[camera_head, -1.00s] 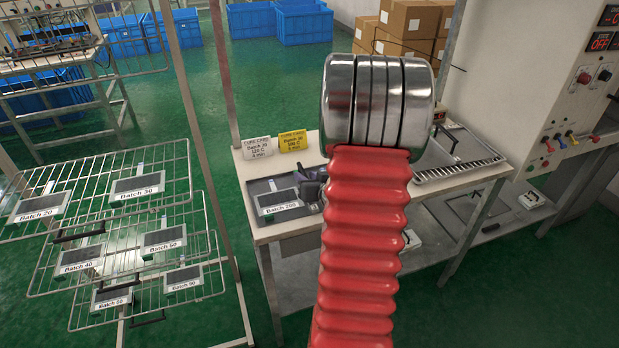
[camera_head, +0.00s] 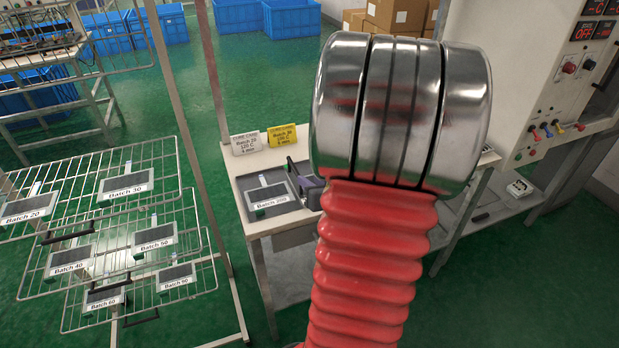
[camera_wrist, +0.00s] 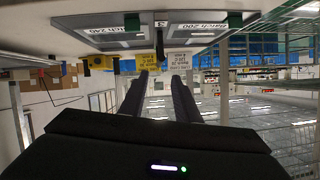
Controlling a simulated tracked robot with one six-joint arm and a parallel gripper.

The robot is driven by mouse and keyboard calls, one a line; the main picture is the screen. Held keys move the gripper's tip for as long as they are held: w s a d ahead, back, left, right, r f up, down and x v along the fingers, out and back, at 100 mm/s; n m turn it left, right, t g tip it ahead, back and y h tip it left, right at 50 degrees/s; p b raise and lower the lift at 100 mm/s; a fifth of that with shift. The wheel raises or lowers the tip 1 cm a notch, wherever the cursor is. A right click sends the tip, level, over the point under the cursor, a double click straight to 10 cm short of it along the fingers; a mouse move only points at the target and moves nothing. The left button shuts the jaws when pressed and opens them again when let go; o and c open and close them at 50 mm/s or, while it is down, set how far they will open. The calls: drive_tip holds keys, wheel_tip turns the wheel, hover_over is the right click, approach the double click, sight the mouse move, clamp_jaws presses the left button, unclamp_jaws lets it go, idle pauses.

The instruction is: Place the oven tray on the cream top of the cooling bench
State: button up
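The oven tray (camera_head: 245,186) is dark grey and lies on the left part of the cream top (camera_head: 229,161) of the cooling bench. It carries a plate labelled Batch 200 (camera_head: 270,194). A black upright handle (camera_head: 292,172) shows beside it. The wrist view, upside down, shows the tray (camera_wrist: 160,42) with two labelled plates and the handle (camera_wrist: 160,48) at its middle. My gripper (camera_wrist: 163,78) has its two dark fingers apart with an empty gap, close to the handle. In the head view my red arm hides most of my gripper and the tray's right part.
White (camera_head: 246,143) and yellow (camera_head: 282,137) cure cards stand behind the tray. A wire rack (camera_head: 110,200) with several labelled plates stands at the left, with a metal post between it and the bench. A control panel (camera_head: 575,90) is at the right. Blue crates (camera_head: 290,17) stand behind.

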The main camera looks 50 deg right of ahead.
drive_tip(key=shift+s+a+r, duration=0.2)
drive_tip(key=shift+s+a, duration=0.05)
drive_tip(key=shift+s, duration=0.25)
idle(0.4)
drive_tip(key=shift+w, duration=0.1)
drive_tip(key=w+a+r+n+g, duration=0.2)
drive_tip(key=w+a+r, duration=0.15)
drive_tip(key=a, duration=0.45)
drive_tip(key=w+a+r+n+g, duration=0.1)
drive_tip(key=w+a+r+g, duration=0.1)
drive_tip(key=a+r, duration=0.45)
drive_tip(key=s+a+n+g+y, duration=0.1)
drive_tip(key=s+a+y, duration=0.1)
drive_tip(key=a, duration=0.6)
drive_tip(key=s+a+n+y, duration=0.2)
drive_tip(key=s+a, duration=0.3)
drive_tip(key=a, duration=0.3)
drive_tip(key=s+a+r+n+g+y, duration=0.1)
drive_tip(key=s+a+y, duration=0.1)
drive_tip(key=a, duration=0.6)
drive_tip(key=shift+s+n+g, duration=0.3)
drive_tip(key=shift+s, duration=0.45)
